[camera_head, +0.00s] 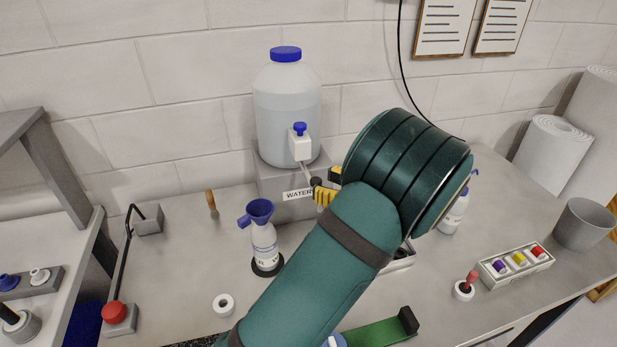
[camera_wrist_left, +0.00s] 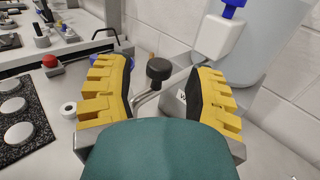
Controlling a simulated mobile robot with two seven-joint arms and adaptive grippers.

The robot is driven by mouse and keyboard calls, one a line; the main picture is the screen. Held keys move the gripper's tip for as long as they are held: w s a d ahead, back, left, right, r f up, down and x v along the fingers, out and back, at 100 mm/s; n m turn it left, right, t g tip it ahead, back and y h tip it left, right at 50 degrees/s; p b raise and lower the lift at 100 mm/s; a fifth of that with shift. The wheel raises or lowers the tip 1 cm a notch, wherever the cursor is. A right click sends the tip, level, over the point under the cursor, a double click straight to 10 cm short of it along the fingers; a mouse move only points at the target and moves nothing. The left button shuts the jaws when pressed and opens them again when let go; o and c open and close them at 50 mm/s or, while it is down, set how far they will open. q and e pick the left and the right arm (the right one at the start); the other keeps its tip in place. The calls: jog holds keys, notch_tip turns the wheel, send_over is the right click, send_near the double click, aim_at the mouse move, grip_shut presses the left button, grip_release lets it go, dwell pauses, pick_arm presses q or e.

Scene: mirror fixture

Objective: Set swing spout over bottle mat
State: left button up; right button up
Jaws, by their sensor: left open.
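The swing spout (camera_head: 307,172) is a thin metal tube under the white tap of the water jug (camera_head: 286,110), with a black knob (camera_head: 316,184) near it. The bottle mat (camera_head: 268,273) is a black disc to the lower left, with a white bottle (camera_head: 264,243) and blue funnel (camera_head: 259,208) on it. My left gripper (camera_head: 326,194) is at the spout, partly hidden by my own arm. In the left wrist view its yellow fingers stand open on either side of the black knob (camera_wrist_left: 159,70) and bent spout tube (camera_wrist_left: 148,97). No clear contact shows. My right gripper is not seen.
A grey stand (camera_head: 270,190) labelled WATER bears the jug. A roll of tape (camera_head: 223,304) lies in front. A lever with a red knob (camera_head: 115,313) is at the left. A box of coloured caps (camera_head: 516,265) and a grey cup (camera_head: 583,224) stand right. My arm covers the middle.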

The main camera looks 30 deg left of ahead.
aim_at(309, 178)
pick_arm(q)
jog(key=shift+s+a, duration=0.2)
jog(key=shift+a, duration=2.15)
